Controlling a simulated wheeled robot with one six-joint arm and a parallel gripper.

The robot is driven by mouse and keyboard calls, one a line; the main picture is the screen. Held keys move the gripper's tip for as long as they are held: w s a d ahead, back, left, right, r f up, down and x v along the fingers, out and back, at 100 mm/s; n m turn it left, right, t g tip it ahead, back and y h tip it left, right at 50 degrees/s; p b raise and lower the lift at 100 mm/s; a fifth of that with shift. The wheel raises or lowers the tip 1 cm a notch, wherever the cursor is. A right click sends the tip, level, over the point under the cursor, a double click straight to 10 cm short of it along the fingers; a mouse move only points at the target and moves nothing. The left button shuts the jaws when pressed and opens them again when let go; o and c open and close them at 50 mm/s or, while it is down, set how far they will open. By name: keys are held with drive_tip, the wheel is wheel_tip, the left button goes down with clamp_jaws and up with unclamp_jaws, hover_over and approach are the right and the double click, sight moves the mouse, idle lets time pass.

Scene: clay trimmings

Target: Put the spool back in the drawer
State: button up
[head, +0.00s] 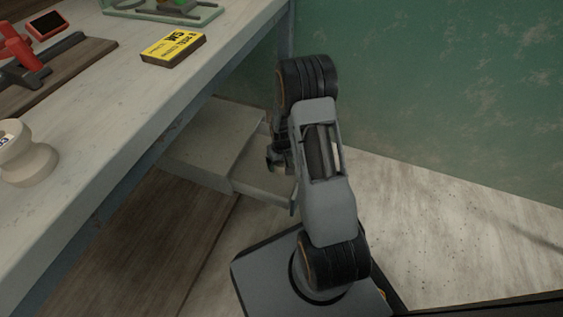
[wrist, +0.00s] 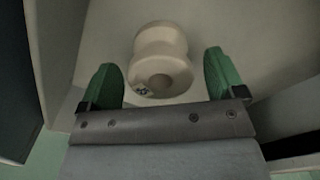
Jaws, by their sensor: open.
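A cream spool (head: 25,155) with a small label stands on the workbench at the left edge of the head view, far from my gripper. The pulled-out drawer (head: 262,184) is low beside the bench, under a grey cabinet top. My gripper (head: 275,158) is over the drawer, partly hidden by my arm. In the wrist view my gripper (wrist: 160,70) is open, its green fingers apart. A cream spool (wrist: 161,47) with a blue-marked label lies ahead between them, on a pale surface that looks like the drawer's inside. I cannot tell whether the fingers touch it.
A yellow box (head: 173,47) lies on the workbench (head: 110,125). Red-handled tools (head: 22,55) sit on a brown board at the back left. A green tray (head: 165,10) is at the bench's far end. The green wall stands behind my arm; the floor at right is clear.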

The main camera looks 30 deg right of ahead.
drive_tip(key=s+a+r+t+p, duration=0.1)
drive_tip(key=s+a+r+p, duration=0.2)
drive_tip(key=r, duration=1)
drive_tip(key=s+a+r+p, duration=0.2)
drive_tip(key=r, duration=1.1)
drive_tip(key=s+a+r, duration=0.2)
drive_tip(key=s+r, duration=0.1)
drive_tip(key=s, duration=0.2)
drive_tip(key=s+a+r+t, duration=0.1)
drive_tip(key=s+a+r, duration=0.1)
drive_tip(key=s+r, duration=0.2)
drive_tip(key=shift+s+a+t, duration=0.3)
drive_tip(key=shift+s, duration=0.5)
